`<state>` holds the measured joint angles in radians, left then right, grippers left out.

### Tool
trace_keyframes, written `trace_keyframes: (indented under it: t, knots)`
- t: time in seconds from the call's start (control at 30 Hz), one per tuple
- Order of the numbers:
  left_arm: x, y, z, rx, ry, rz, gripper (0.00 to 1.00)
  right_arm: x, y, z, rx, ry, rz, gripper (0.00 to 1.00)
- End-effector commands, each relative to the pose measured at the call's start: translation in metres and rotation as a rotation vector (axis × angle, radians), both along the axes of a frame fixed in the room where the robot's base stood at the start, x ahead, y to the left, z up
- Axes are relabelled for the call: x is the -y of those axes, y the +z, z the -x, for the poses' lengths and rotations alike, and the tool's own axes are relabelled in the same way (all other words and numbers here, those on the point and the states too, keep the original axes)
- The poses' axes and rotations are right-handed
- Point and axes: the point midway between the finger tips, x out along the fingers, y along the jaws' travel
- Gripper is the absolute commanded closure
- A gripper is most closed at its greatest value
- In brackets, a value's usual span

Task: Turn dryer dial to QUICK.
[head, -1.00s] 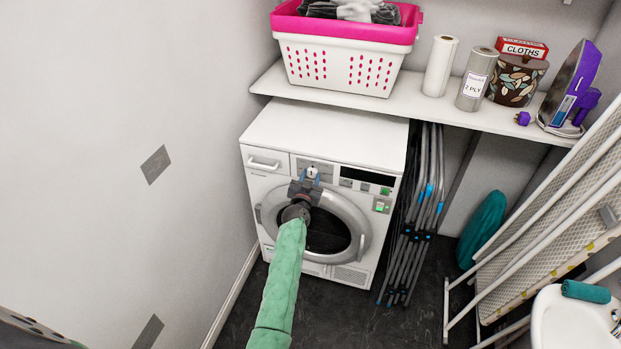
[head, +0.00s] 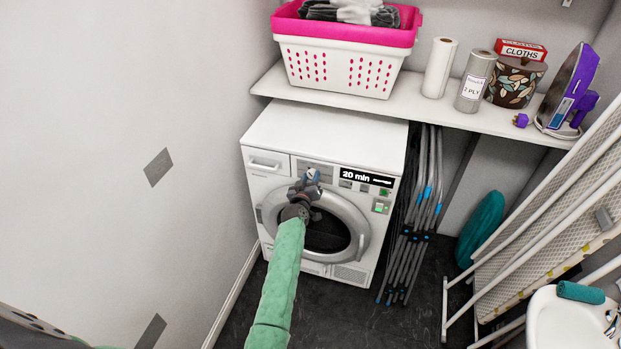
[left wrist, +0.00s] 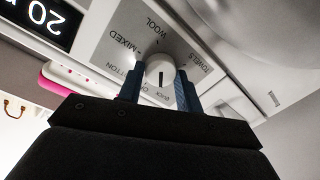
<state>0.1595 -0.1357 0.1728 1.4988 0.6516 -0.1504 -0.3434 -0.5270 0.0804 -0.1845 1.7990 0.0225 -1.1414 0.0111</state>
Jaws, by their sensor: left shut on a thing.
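The white dryer (head: 320,135) stands under the shelf, with its round door closed. My left gripper (head: 311,177) is at its control panel, shut on the dial. In the left wrist view the grey dial (left wrist: 160,68) sits between the two blue fingers, and its dark mark points down at a small label that appears to read QUICK (left wrist: 164,95). WOOL, TOWELS and MIXED labels surround it; other labels are partly hidden by the fingers. The dryer's display (head: 368,178) is lit and reads "20 min". My right gripper is not in view.
A shelf (head: 420,110) above holds a pink and white basket (head: 345,62), paper rolls and an iron (head: 568,90). Folded metal racks (head: 420,210) lean right of the dryer. Ironing boards and a white basin (head: 570,318) stand further right. Dark floor is clear in front.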

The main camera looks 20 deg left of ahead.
Motion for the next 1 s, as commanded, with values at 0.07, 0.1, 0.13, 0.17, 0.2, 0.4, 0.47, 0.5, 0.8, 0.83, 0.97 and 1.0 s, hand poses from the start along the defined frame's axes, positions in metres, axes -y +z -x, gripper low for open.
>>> trace_keyframes:
  t: [0.07,0.1,0.13,0.17,0.2,0.4,0.47,0.5,0.8,0.83,0.97,1.0]
  knots:
    - [-0.0004,0.0008,-0.0002,0.001,0.000,0.036,0.88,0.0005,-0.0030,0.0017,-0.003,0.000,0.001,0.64]
    - [-0.0004,0.0008,-0.0002,0.001,0.000,0.053,0.88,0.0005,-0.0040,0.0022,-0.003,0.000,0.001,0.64]
    - [-0.0005,0.0007,-0.0002,0.000,0.000,0.063,0.88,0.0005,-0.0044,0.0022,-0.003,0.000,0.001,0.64]
    - [-0.0006,0.0007,-0.0002,0.000,0.000,0.073,0.88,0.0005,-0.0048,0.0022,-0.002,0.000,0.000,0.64]
    - [-0.0006,0.0007,-0.0002,0.000,0.000,0.085,0.88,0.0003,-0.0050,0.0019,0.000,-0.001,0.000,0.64]
    - [-0.0008,0.0005,-0.0002,0.000,0.001,0.117,0.88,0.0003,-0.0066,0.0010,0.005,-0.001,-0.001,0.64]
    - [-0.0008,0.0005,-0.0002,0.000,0.000,0.120,0.88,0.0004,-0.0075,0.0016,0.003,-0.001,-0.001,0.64]
    - [-0.0008,0.0005,-0.0002,0.000,0.000,0.122,0.88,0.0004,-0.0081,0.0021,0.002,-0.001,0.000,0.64]
    - [-0.0009,0.0004,-0.0002,0.001,0.001,0.122,0.63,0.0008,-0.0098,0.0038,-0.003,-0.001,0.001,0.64]
    - [-0.0009,0.0004,-0.0002,0.001,0.001,0.121,0.57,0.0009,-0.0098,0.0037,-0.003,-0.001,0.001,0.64]
    - [-0.0008,0.0004,-0.0002,0.001,0.001,0.121,0.43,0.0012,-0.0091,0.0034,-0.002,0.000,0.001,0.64]
    - [-0.0007,0.0003,-0.0002,0.000,0.000,0.121,0.43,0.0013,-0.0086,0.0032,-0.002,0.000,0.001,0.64]
